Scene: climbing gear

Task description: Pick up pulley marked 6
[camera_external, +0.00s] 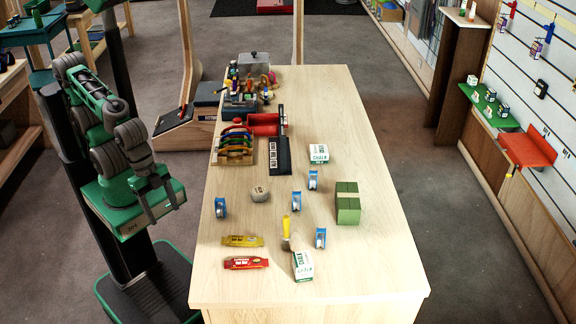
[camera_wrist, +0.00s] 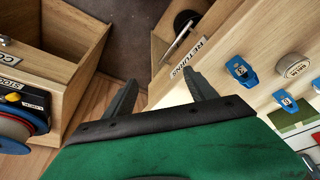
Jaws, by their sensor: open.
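Several blue pulleys lie on the light wooden table: one at the left edge (camera_external: 221,208), one near the middle (camera_external: 297,201), one behind it (camera_external: 313,180), and one nearer the front (camera_external: 320,238). Their numbers are too small to read, so I cannot tell which is marked 6. The wrist view shows blue pulleys at the right, one nearest (camera_wrist: 241,70) and another beyond it (camera_wrist: 285,100); their markings are also unclear. My gripper (camera_external: 159,202) is open and empty, left of the table and apart from every pulley. Its fingers (camera_wrist: 160,88) show in the wrist view.
A round tan disc (camera_external: 260,193), a green block (camera_external: 347,204), chalk boxes (camera_external: 319,154) (camera_external: 303,265), a yellow-handled brush (camera_external: 286,230) and yellow (camera_external: 243,241) and red (camera_external: 246,263) items lie around the pulleys. Racks (camera_external: 233,148) stand farther back. The table's right side (camera_external: 385,220) is clear.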

